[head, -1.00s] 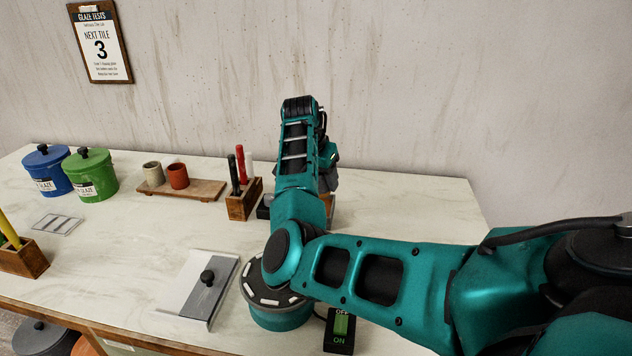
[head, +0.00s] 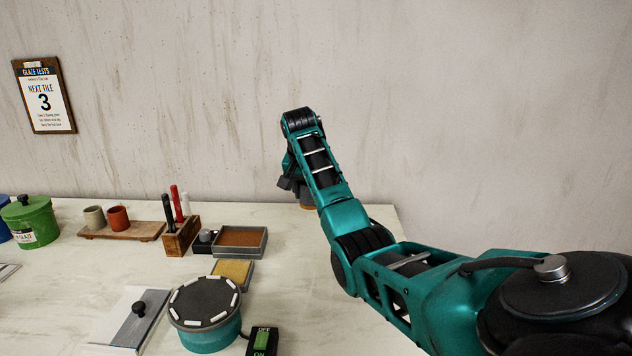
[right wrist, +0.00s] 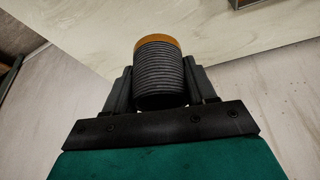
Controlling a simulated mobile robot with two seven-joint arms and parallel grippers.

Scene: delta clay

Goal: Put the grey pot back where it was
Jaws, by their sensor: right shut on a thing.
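My right gripper (head: 296,186) is at the back of the table, near its far right part, mostly hidden behind its own wrist. In the right wrist view the gripper (right wrist: 161,88) is shut on the grey pot (right wrist: 160,80), a dark grey, ridged cylinder with an orange-brown band at one end. In the head view only a small brownish part of the pot (head: 307,206) shows below the gripper. I cannot tell whether the pot touches the table. My left gripper is not in view.
A turntable wheel (head: 205,303) with a switch (head: 262,341) stands in front. Behind it are a brown-filled tray (head: 240,240), a yellow pad (head: 232,270), a wooden tool block (head: 181,238) and a board (head: 140,231) with two cups. The table's right part looks clear.

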